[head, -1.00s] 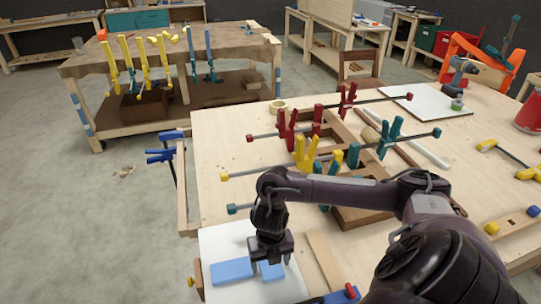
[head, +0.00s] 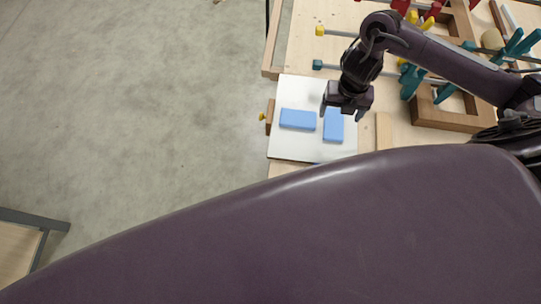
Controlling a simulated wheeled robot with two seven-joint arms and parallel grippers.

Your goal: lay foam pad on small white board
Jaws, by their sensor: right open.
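Two blue foam pads lie on the small white board at the table's left edge. The left pad (head: 297,119) lies lengthwise across the picture. The right pad (head: 333,128) is turned about a quarter from it, with a narrow gap between them. The white board (head: 300,152) shows around both pads. My right gripper (head: 341,112) points down over the far end of the right pad, its fingers apart at either side, and it hides that end. I cannot tell its exact height above the pad. My left gripper is not in view.
A wood strip (head: 383,131) lies right of the board. A wooden frame (head: 447,113) with teal clamps (head: 411,80) stands further right. A large dark part of my own body covers the lower picture. Open floor (head: 130,100) is at left.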

